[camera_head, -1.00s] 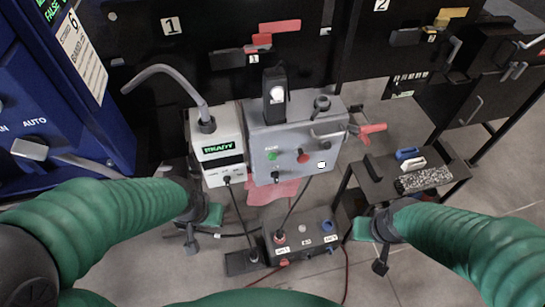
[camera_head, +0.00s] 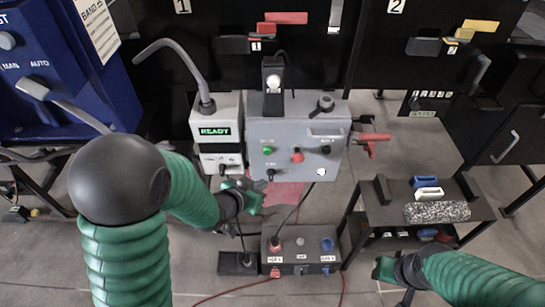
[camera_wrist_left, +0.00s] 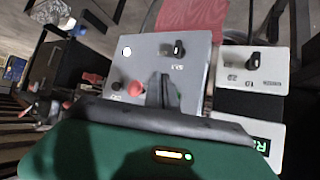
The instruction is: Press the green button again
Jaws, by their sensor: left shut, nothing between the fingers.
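The green button (camera_head: 267,151) is on the front of the grey control box (camera_head: 330,134), left of a red button (camera_head: 297,156). My left gripper (camera_head: 254,192) is shut and empty, below and slightly left of the green button, apart from it in the head view. In the left wrist view its dark fingers (camera_wrist_left: 162,92) stand in front of the box face, beside the red button (camera_wrist_left: 137,88); the green button is hidden there. My right gripper (camera_head: 384,268) is at the lower right, away from the box; its jaws are not clear.
A white unit with a lit READY display (camera_head: 215,132) adjoins the box on the left. A black switch box (camera_head: 301,258) with cables stands on the floor below. A small black table (camera_head: 465,212) with blue and white items is at the right. A blue machine (camera_head: 60,70) is at the left.

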